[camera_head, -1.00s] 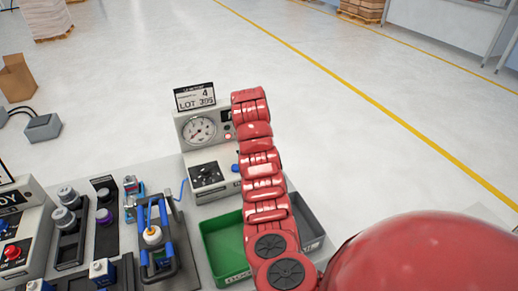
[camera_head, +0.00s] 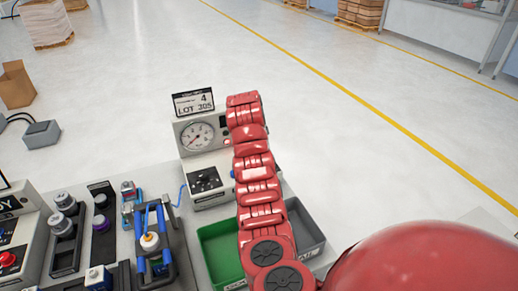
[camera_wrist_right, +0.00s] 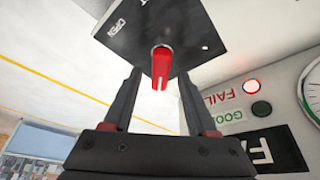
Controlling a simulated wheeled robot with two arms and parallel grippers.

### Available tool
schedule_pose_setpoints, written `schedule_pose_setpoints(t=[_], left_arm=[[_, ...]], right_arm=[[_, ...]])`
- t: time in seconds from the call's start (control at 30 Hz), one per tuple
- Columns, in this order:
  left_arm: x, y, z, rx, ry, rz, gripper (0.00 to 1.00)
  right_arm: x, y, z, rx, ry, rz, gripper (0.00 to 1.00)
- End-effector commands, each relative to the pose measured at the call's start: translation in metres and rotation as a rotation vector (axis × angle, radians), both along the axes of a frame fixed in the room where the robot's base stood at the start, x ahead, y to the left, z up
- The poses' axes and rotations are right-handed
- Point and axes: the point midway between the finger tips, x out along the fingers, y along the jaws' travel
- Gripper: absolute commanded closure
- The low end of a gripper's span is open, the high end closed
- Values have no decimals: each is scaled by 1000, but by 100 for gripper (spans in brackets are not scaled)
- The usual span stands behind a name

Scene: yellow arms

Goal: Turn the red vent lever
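The red vent lever (camera_wrist_right: 161,68) shows in the right wrist view, standing out from a dark plate (camera_wrist_right: 165,30) with partly readable white lettering. My right gripper (camera_wrist_right: 160,82) is open, with one finger on each side of the lever in the picture. Gaps show between the lever and both fingers, and I see no contact. In the head view my red right arm reaches up past the gauge box (camera_head: 208,178); its gripper and the lever are hidden there. My left gripper is not in view.
A panel (camera_wrist_right: 283,75) with FAIL and GOOD lights is right of the gripper in the wrist view. A green bin (camera_head: 217,247) and a grey bin (camera_head: 306,226) flank my arm. A blue-handled fixture (camera_head: 140,268) and several knobs stand left.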

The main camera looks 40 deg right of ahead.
Motion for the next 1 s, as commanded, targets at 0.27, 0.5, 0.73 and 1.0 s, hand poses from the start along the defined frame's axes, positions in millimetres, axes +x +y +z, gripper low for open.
schedule_pose_setpoints(t=[0.27, 0.5, 0.73, 1.0], left_arm=[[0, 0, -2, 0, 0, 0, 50], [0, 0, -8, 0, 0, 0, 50], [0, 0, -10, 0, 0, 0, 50], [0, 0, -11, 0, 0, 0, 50]], right_arm=[[0, 1, 4, -2, -3, 1, 43], [-6, 18, 45, -4, -7, 6, 43], [-18, 36, 96, 2, -7, 4, 43], [-29, 51, 141, 4, -3, 3, 43]])
